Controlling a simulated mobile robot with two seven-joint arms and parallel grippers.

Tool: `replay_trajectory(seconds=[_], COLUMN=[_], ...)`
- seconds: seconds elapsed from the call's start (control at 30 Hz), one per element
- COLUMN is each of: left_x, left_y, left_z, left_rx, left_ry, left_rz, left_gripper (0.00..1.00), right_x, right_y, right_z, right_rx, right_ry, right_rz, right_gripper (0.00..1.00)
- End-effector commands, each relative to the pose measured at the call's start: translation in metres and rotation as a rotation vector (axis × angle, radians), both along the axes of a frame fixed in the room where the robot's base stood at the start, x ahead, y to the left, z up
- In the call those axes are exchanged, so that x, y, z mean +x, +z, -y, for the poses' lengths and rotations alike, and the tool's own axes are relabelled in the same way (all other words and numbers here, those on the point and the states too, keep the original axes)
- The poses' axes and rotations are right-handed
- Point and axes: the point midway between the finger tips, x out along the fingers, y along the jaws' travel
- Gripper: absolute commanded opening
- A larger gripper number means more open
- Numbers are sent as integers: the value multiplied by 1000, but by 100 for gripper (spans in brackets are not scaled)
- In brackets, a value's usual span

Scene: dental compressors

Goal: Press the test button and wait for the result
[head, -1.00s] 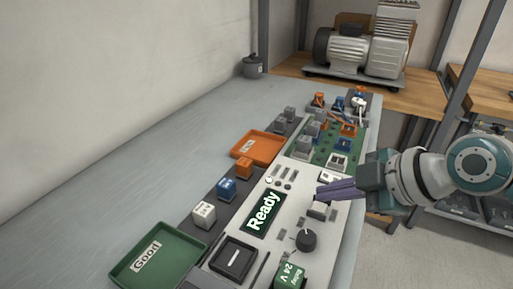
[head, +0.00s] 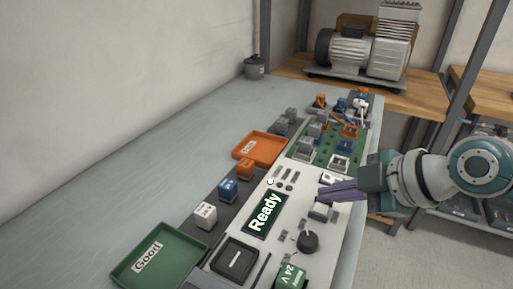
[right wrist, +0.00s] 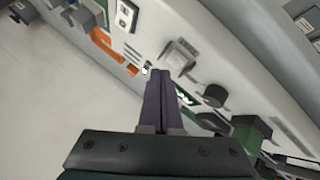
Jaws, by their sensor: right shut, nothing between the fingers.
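The tester panel (head: 335,224) lies along the right side of the bench, and its display (head: 263,214) reads "Ready". My right gripper (head: 322,195) is shut and empty, its purple fingertips just over a grey-white block-shaped part (head: 319,210) on the panel in the head view. I cannot tell whether they touch it. The right wrist view shows the shut fingers (right wrist: 160,75) pointing at the panel, near a light block (right wrist: 180,55) and a dark knob (right wrist: 215,95). That knob also shows in the head view (head: 308,241). Which part is the test button is not clear. My left gripper is not in view.
A green "Good" tray (head: 160,258) and an orange tray (head: 259,148) lie left of the panel. White, blue and orange relay blocks (head: 228,190) stand between them. A green circuit board (head: 330,150) lies beyond. A compressor (head: 362,50) stands at the back.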

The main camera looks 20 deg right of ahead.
Motion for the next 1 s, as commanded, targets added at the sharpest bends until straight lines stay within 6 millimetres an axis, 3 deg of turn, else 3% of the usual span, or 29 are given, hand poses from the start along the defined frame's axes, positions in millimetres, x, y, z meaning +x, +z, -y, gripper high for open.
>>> replay_trajectory(seconds=[1.0], left_x=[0], left_y=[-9], left_z=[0], left_rx=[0], left_ry=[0], left_rz=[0], left_gripper=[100], right_x=[0], right_y=[-9], right_z=[0], right_rx=[0], right_ry=[0], right_rz=[0], right_gripper=[0])
